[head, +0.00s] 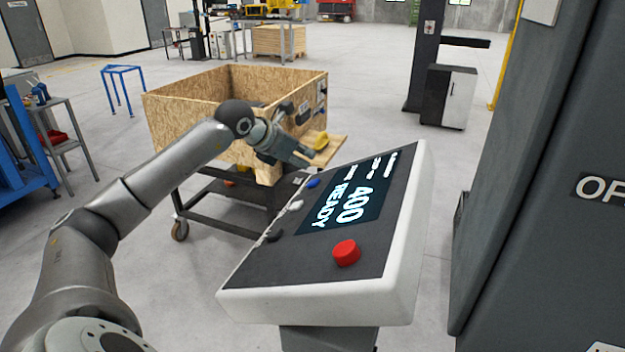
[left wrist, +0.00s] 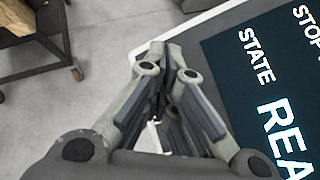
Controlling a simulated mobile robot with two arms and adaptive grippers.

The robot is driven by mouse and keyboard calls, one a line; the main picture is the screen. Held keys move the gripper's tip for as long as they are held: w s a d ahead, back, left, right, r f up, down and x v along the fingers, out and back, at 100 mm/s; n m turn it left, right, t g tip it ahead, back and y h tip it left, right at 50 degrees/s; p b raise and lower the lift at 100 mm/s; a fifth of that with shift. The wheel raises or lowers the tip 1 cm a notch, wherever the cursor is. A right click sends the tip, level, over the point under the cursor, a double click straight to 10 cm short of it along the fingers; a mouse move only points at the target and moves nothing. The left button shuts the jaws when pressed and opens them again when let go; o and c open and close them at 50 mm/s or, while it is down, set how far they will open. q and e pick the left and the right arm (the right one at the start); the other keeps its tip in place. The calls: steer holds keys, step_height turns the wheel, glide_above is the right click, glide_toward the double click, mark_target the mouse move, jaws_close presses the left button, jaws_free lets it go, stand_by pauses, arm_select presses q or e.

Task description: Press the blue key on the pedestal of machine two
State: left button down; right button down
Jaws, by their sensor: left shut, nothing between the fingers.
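The pedestal (head: 255,272) has a sloped dark panel in a white housing, with a lit screen (head: 345,205) reading "400" and "READY". The blue key (head: 313,184) is a small button on the panel's far left part, beside the screen. My left gripper (head: 310,158) is shut and empty, just beyond and above the blue key in the head view; I see no clear contact. In the left wrist view the shut fingers (left wrist: 172,125) are beside the screen (left wrist: 262,90), and the blue key cannot be made out. My right gripper is not in view.
A white key (head: 295,205), a black key (head: 273,236) and a red button (head: 346,252) are also on the panel. A wooden crate (head: 185,115) on a dark cart stands behind my left gripper. A tall grey machine (head: 535,190) stands at right.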

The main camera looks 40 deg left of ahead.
arm_select(q)
steer(key=r, duration=0.1)
steer(key=a+r+p, duration=0.1)
steer(key=shift+s+a+r, duration=0.2)
steer(key=shift+r, duration=0.1)
